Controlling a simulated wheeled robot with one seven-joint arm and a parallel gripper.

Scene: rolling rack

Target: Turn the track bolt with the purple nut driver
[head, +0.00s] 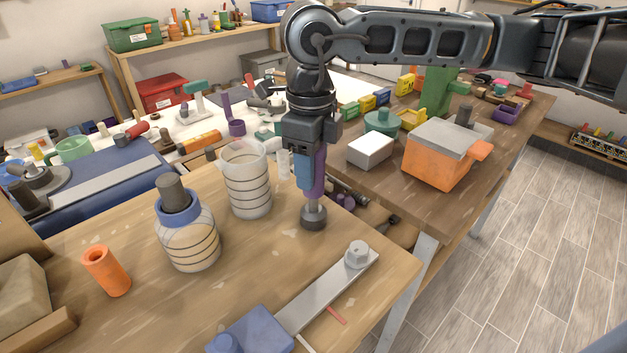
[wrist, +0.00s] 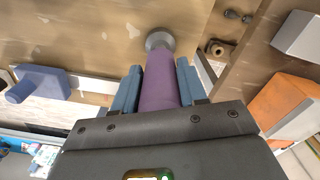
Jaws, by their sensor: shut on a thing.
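My gripper (head: 311,180) is shut on the purple nut driver (head: 319,178), which points straight down between the blue fingers. Its grey socket end (head: 313,217) is at or just above the wooden tabletop; I cannot tell if it touches. The driver also shows in the wrist view (wrist: 158,88), with its socket at the top. The track bolt (head: 357,252) is a light grey round head at the right end of a flat metal track (head: 325,290). The socket is behind and left of the bolt, apart from it. I cannot make out the bolt in the wrist view.
A blue block (head: 255,332) sits at the track's near end. A ringed beaker (head: 246,185), a blue-collared jar (head: 188,240) and an orange tube (head: 105,270) stand left of the driver. An orange box (head: 440,160) stands on the table behind right.

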